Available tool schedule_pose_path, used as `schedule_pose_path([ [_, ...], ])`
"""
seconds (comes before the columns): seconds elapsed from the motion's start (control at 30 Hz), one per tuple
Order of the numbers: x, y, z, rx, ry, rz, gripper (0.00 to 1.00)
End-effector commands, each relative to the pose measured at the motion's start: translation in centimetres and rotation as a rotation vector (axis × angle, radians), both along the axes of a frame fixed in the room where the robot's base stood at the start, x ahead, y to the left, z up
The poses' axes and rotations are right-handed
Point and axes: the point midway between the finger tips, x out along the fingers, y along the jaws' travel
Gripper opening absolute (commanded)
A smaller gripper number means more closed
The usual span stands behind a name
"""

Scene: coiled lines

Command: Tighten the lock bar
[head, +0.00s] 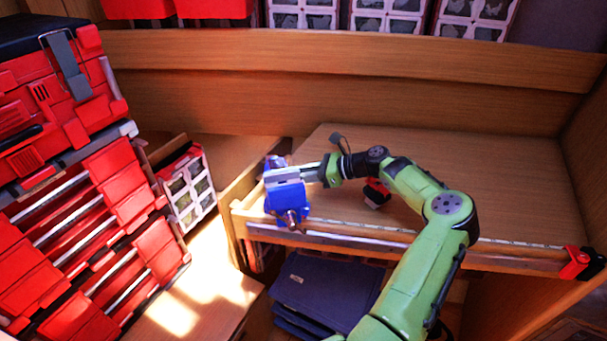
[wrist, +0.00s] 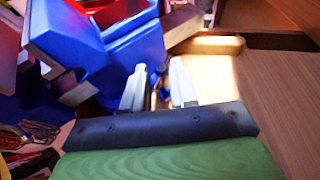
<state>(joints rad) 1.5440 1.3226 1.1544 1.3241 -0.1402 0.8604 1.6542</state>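A blue vise (head: 287,192) sits at the left end of the wooden bench, with metal jaws on top and a metal rod end low at its front. In the wrist view its blue body (wrist: 115,50) fills the upper left. My gripper (head: 308,172) reaches in from the right, close against the vise's upper right side. In the wrist view its two pale fingers (wrist: 157,88) stand apart. A small dark, metallic piece shows between them, possibly the lock bar; I cannot tell whether the fingers touch it.
A long bar clamp (head: 365,232) with red ends lies along the bench front. The bench top (head: 500,175) is mostly clear. Red toolboxes (head: 75,200) stand at the left. Dark blue folded items (head: 325,290) lie below the bench.

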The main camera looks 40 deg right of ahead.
Motion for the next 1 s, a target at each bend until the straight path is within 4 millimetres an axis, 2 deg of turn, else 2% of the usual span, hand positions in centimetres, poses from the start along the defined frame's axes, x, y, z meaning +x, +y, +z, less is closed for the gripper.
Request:
schedule_pose_path([
  [0.03,0.00,-0.01,0.01,0.000,0.000,0.000,0.19],
  [0.17,0.00,0.01,0.02,0.000,0.000,0.001,0.00],
  [1.0,0.02,0.33,-0.05,0.003,0.001,0.010,0.00],
])
